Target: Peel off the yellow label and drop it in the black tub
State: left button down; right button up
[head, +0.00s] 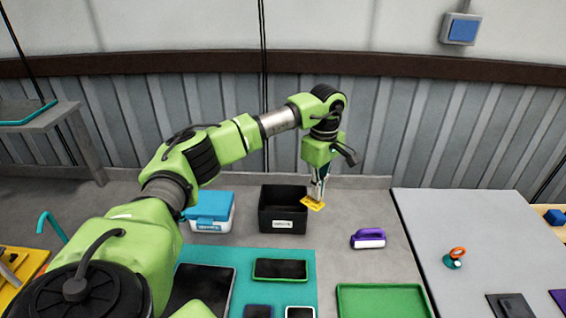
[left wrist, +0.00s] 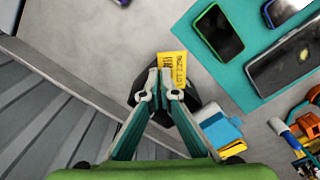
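The yellow label (head: 312,204) is at the fingertips of my left gripper (head: 317,190), near the upper right of the black tub (head: 283,222). In the left wrist view the label (left wrist: 172,72) shows dark print, and the gripper (left wrist: 166,82) has its fingertips closed together on its edge. The tub (left wrist: 190,97) shows partly behind the label and fingers there. In the head view the tub stands on the grey worktop with a white tag on its front, and its inside looks dark. My right gripper is not in view.
A blue and white box (head: 210,212) stands left of the tub. A teal mat (head: 296,257) with dark devices lies in front. A purple-handled item (head: 368,239) and a green tray (head: 382,300) lie to the right. Grey worktop is clear behind the purple item.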

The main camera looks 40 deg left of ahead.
pick_arm(q)
jog(key=w+a+n+p, duration=0.1)
jog(key=a+n+p, duration=0.1)
jog(key=a+n, duration=0.85)
jog(key=a+f+b, duration=0.1)
jog(key=f+b, duration=0.1)
jog(key=f, duration=0.1)
jog(key=a+f+m+b, duration=0.1)
jog(key=f+b, duration=0.1)
jog(key=f, duration=0.1)
jog(key=a+f+m+b, duration=0.1)
jog(key=f+b, duration=0.1)
jog(key=b, duration=0.1)
jog(key=shift+w+f, duration=0.1)
jog(key=shift+f, duration=0.3)
notch_tip(320, 180, down, 3)
jog(key=b, duration=0.2)
jog(key=shift+f+b, duration=0.15)
jog(key=shift+b, duration=0.15)
jog(key=shift+f+b, duration=1.3)
jog(key=shift+f, duration=0.45)
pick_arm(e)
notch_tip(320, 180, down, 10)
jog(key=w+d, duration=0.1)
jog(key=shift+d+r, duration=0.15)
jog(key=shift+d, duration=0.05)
pick_arm(q)
jog(key=shift+f, duration=0.35)
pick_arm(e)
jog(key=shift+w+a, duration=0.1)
